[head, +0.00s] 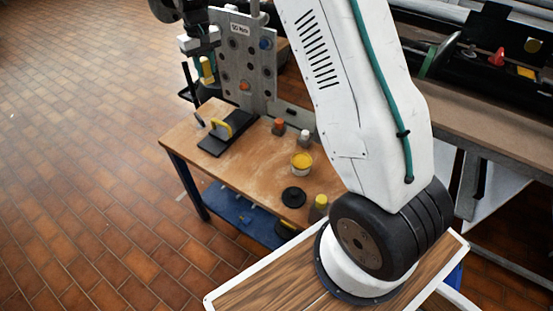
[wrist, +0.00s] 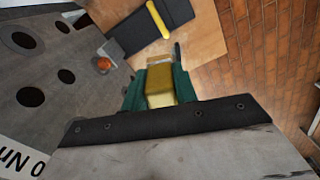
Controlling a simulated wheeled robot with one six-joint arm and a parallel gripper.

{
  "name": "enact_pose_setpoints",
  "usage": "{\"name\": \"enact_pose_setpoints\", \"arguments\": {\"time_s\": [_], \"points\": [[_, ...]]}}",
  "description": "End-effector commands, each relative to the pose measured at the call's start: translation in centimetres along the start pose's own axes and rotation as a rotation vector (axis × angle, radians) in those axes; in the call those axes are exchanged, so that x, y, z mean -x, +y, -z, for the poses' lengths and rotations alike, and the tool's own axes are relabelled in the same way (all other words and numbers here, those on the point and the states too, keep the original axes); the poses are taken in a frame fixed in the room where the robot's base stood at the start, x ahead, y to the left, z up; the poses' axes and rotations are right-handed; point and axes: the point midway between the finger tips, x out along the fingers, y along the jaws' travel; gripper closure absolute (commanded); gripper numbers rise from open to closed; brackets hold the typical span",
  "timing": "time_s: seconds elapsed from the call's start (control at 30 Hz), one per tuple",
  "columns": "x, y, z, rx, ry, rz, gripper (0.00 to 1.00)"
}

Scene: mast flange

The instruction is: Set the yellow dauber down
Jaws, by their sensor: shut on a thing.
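The yellow dauber (head: 207,70) is in my gripper (head: 199,65), at the upper left in the head view, in front of the left edge of the grey flange plate. In the wrist view the dauber's yellow block (wrist: 161,84) sits between the teal finger pads of my gripper (wrist: 160,90), which is shut on it. The dauber's lower end is hard to make out. It appears held above the wooden bench (head: 182,137). A black pad with a yellow handle (head: 221,129) lies on the bench below; it shows at the top of the wrist view (wrist: 156,20).
The upright flange plate (head: 240,60) has holes and an orange plug (head: 245,86). An orange-capped bottle (head: 278,126), a white-topped bottle (head: 304,138), a yellow tub (head: 301,166), a black lid (head: 293,196) and a yellow-capped bottle (head: 319,208) stand or lie further right. The bench's front left is bare.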

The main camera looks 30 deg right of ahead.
Motion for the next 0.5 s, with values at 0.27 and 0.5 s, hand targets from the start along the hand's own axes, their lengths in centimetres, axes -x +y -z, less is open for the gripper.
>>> {"name": "enact_pose_setpoints", "arguments": {"time_s": [0.27, 0.5], "points": [[-7.3, -2.8, -10.9, 0.161, -0.004, 0.001, 0.94], [-11.0, -4.0, -19.4, 0.265, -0.002, 0.001, 0.94]]}}
